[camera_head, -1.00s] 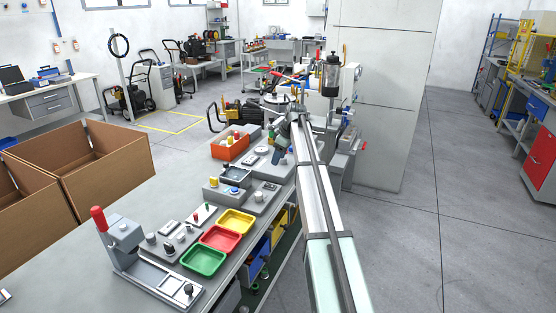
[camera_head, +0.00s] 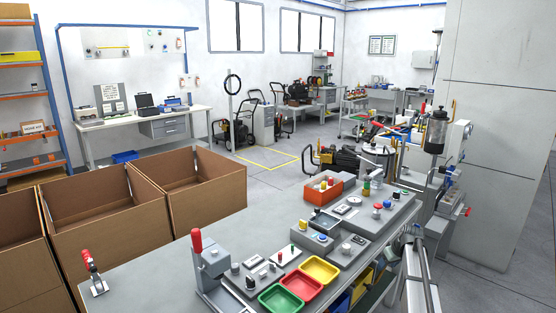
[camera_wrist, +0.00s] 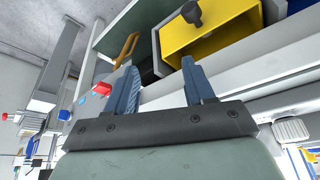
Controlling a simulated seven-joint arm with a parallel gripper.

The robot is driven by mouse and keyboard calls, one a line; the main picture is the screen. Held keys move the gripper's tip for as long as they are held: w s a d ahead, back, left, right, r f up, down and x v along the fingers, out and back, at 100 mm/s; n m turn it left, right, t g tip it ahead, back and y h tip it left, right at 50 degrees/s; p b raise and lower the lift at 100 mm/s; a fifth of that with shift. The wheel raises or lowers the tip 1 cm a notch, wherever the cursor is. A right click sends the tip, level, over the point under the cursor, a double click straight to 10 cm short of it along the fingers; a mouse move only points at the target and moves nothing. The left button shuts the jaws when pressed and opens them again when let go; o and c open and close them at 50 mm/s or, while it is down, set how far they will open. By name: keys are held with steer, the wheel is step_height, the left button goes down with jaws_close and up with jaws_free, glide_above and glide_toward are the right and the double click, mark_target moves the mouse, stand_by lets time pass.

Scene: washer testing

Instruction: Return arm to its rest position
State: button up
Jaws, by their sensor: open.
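My gripper (camera_wrist: 158,72) shows in the wrist view with its two blue-grey fingers apart and nothing held between them. It is close to the bench's side, below a yellow bin (camera_wrist: 213,35). In the head view, part of my arm (camera_head: 420,270) runs along the right side of the workbench (camera_head: 150,275), low in the picture. The gripper's fingers cannot be made out in that view.
The bench carries green (camera_head: 281,299), red (camera_head: 301,285) and yellow (camera_head: 320,269) trays, a red-handled press (camera_head: 212,262) and an orange box (camera_head: 323,188). Cardboard boxes (camera_head: 100,208) stand to the left. A tall grey cabinet (camera_head: 495,150) stands at right; open floor lies beside it.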

steer(key=s+a+f+m+g, duration=0.1)
steer(key=s+a+f+g, duration=0.1)
steer(key=s+a+f, duration=0.55)
steer(key=s+a+f+g, duration=0.2)
steer(key=s+a+f, duration=0.3)
steer(key=s+f, duration=0.5)
steer(key=s+a+f+m+g, duration=0.1)
steer(key=s+a+f+g, duration=0.1)
steer(key=s+a+f, duration=0.55)
steer(key=s+a+f+g, duration=0.1)
steer(key=s+a+f, duration=0.1)
steer(key=s, duration=1)
steer(key=s+a+f+g, duration=0.2)
steer(key=s+f, duration=0.2)
steer(key=s, duration=0.8)
steer(key=s+a+f+m+g+h, duration=0.1)
steer(key=s+a+f+g, duration=0.1)
steer(key=s, duration=1.1)
steer(key=shift+f, duration=0.7)
